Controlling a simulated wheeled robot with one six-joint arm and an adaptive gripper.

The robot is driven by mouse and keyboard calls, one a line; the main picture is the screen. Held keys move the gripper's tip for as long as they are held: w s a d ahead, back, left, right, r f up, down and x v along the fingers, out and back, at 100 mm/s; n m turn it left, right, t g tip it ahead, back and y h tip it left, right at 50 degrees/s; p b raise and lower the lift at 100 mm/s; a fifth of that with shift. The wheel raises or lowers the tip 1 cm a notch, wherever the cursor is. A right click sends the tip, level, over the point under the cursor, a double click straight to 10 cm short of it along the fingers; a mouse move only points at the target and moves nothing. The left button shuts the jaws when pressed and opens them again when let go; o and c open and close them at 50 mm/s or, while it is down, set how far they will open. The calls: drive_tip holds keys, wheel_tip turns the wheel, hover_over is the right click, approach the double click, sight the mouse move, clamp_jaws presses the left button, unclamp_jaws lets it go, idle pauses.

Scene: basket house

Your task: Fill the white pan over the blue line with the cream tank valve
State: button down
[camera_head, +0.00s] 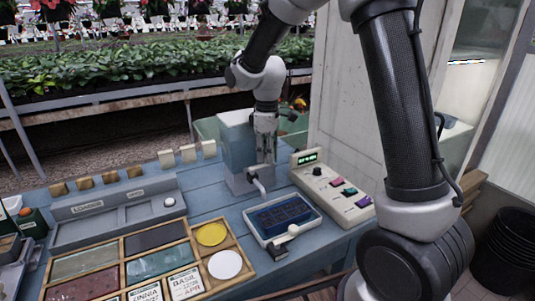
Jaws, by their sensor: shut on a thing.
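The white pan (253,229) sits on the blue bench. A dark blue tray-like shape with cells (285,213) fills much of its inside; I cannot make out the blue line or a water level. My gripper (266,158) points down against the tank's right side, shut on the cream tank valve, which the fingers mostly hide.
A control box (333,190) with a green display and coloured buttons stands right of the pan. A wooden divided tray (150,265) lies at the front left, with a grey holder (110,212) behind it. Small blocks line the bench's back edge. A pale wall panel rises behind the box.

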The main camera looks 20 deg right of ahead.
drive_tip(key=c, duration=1.2)
unclamp_jaws()
drive_tip(key=shift+c, duration=0.2)
wheel_tip(320, 180, up, 12)
drive_tip(key=s+d+r+m+t, duration=0.1)
drive_tip(key=s+d+m, duration=0.4)
drive_tip(key=s, duration=0.8)
drive_tip(key=s+d+r+m+t, duration=0.1)
drive_tip(key=s+d+m+t, duration=0.2)
drive_tip(key=s, duration=1.1)
drive_tip(key=shift+d+m, duration=1.7)
drive_tip(key=shift+d, duration=1.65)
